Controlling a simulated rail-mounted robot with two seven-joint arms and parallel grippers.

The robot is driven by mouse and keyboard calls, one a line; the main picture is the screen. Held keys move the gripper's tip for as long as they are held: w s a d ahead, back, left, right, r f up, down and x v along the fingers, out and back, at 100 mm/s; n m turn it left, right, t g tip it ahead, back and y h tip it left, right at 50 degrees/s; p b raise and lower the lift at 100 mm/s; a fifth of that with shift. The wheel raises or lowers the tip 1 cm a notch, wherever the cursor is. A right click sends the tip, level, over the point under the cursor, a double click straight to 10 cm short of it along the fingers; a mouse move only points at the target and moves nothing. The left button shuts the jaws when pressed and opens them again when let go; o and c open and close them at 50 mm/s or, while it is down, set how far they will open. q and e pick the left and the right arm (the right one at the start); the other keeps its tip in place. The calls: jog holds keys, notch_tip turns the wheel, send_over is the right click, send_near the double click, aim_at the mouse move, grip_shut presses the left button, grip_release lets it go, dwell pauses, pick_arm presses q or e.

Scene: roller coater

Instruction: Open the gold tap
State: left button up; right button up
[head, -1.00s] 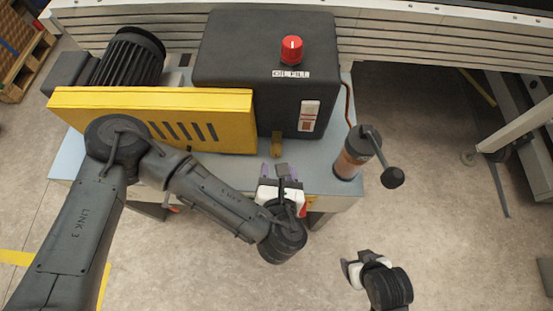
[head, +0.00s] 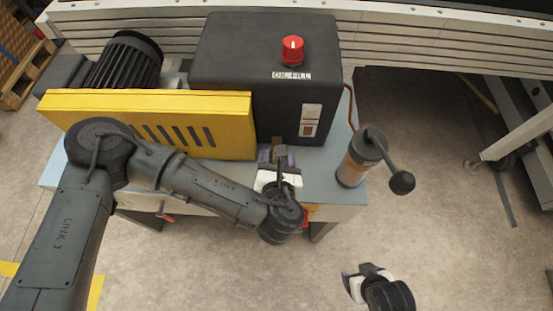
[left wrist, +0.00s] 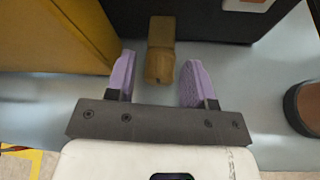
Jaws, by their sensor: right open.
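The gold tap (left wrist: 161,48) is a blocky brass-coloured fitting low at the front of the black housing. In the left wrist view it shows upright between the two purple fingers of my left gripper (left wrist: 160,62), with a gap on each side. My left gripper (head: 278,158) is open and points at the housing; in the head view it mostly hides the tap. I cannot tell how far the fingertips reach past the tap's front end. My right gripper (head: 358,272) is open and empty over the floor, away from the machine.
A yellow slotted guard (head: 150,115) stands left of the black housing (head: 225,55). A red knob (head: 292,50) is on top. A cylinder with a black crank handle (head: 352,168) stands to the right on the blue-grey table (head: 325,190). Open floor lies in front.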

pick_arm(q)
jog(key=c, duration=0.8)
jog(key=n+h+p, duration=0.1)
jog(key=n+p, duration=0.1)
jog(key=p, duration=0.2)
jog(key=shift+a+r, duration=0.1)
jog(key=shift+r, duration=0.1)
jog(key=shift+f+n+h+p, duration=0.1)
jog(key=shift+n+h+p, duration=0.5)
jog(key=shift+n+p, duration=0.45)
jog(key=shift+a+n+h+p, duration=0.1)
jog(key=shift+n+h+p, duration=0.25)
jog(key=shift+p, duration=0.3)
jog(key=shift+f, duration=0.1)
jog(key=o, duration=0.9)
jog(key=shift+o, duration=0.2)
jog(key=shift+s, duration=0.1)
